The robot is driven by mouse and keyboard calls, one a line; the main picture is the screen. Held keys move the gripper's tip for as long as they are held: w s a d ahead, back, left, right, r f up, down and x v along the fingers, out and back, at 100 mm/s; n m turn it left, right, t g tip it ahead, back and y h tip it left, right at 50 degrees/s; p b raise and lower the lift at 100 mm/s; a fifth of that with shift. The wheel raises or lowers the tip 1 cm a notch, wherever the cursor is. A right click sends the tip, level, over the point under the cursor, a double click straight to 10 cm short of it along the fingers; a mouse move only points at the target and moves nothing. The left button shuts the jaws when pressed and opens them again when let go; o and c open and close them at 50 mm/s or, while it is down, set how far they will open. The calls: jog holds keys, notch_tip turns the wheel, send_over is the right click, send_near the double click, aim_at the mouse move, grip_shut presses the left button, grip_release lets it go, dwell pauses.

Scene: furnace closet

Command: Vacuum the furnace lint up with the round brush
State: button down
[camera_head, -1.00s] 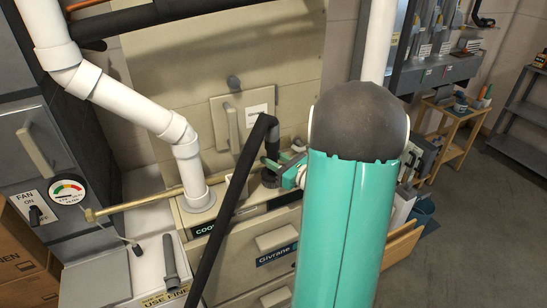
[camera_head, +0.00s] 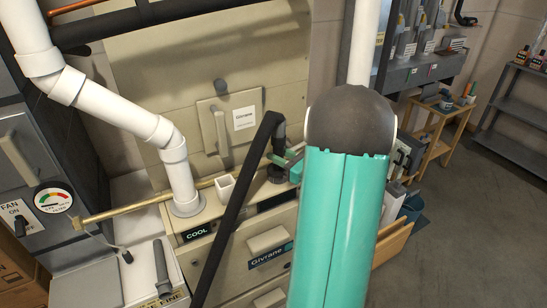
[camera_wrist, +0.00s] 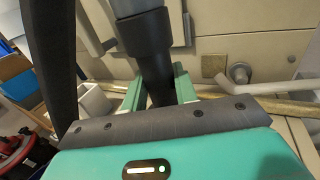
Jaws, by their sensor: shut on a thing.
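My gripper (camera_head: 286,166) is shut on the dark vacuum wand (camera_head: 281,134), which hangs from the black hose (camera_head: 228,215). In the wrist view the green fingers of my gripper (camera_wrist: 160,90) stand on both sides of the wand (camera_wrist: 146,38). A dark, wider end, apparently the round brush (camera_head: 275,174), is at the wand's bottom, over the beige furnace (camera_head: 225,250) top. I cannot tell whether it touches. The brush tip is hidden in the wrist view. I cannot make out any lint.
A small white cup (camera_head: 225,187) stands left of the wand. A brass pipe (camera_head: 125,211) runs along the furnace top. A white pipe (camera_head: 178,180) rises at the left. Behind is a panel with a handle (camera_head: 222,132). Floor at the right (camera_head: 450,220) is clear.

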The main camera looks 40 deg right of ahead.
jog(key=shift+s+d+r, duration=0.1)
jog(key=shift+s+d, duration=0.1)
jog(key=shift+d, duration=0.45)
jog(key=shift+s+d, duration=0.15)
jog(key=shift+d, duration=0.45)
jog(key=shift+r, duration=2.5)
jog(key=shift+r, duration=0.1)
